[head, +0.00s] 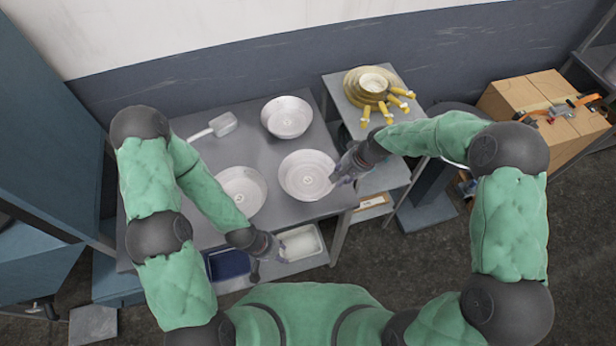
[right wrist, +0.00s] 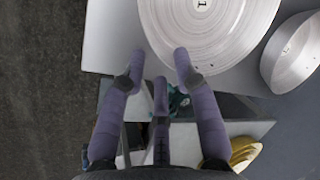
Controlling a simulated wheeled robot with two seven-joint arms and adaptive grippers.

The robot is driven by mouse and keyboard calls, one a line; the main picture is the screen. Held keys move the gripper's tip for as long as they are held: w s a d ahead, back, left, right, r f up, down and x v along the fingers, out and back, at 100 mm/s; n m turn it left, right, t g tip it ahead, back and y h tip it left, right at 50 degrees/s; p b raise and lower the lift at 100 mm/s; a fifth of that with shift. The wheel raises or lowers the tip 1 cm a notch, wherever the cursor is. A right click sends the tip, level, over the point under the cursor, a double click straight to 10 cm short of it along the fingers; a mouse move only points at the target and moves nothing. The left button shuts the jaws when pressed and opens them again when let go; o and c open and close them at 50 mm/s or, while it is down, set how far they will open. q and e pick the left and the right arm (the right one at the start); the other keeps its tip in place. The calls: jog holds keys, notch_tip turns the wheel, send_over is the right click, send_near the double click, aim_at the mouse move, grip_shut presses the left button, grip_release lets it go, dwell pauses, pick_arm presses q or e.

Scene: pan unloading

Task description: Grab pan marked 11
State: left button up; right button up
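Three round pale metal pans stand on the grey table: a middle one (head: 307,175), a back one (head: 287,117) and a left one (head: 241,190). Each has a small mark at its centre, too small to read surely in the head view. My right gripper (head: 341,174) is at the right rim of the middle pan. In the right wrist view its fingers (right wrist: 158,66) are spread and empty at the near rim of that pan (right wrist: 215,28); contact is unclear. My left gripper (head: 269,261) is in front of the table's front edge, fingers apart, holding nothing visible.
A white scoop-like utensil (head: 222,125) lies at the table's back left. A white tray (head: 301,242) and a blue tray (head: 229,264) sit below the front edge. A side stand (head: 340,84) holds stacked plates and yellow items. Cardboard boxes (head: 540,112) stand at right.

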jog(key=shift+x, duration=1.05)
jog(key=x, duration=0.3)
jog(key=shift+w+d+f, duration=0.1)
jog(key=shift+d+f, duration=0.1)
jog(key=shift+f, duration=0.05)
jog(key=shift+w+a+f, duration=0.15)
jog(key=shift+a+f, duration=0.05)
jog(key=shift+f, duration=0.35)
grip_shut()
jog(key=shift+r, duration=0.1)
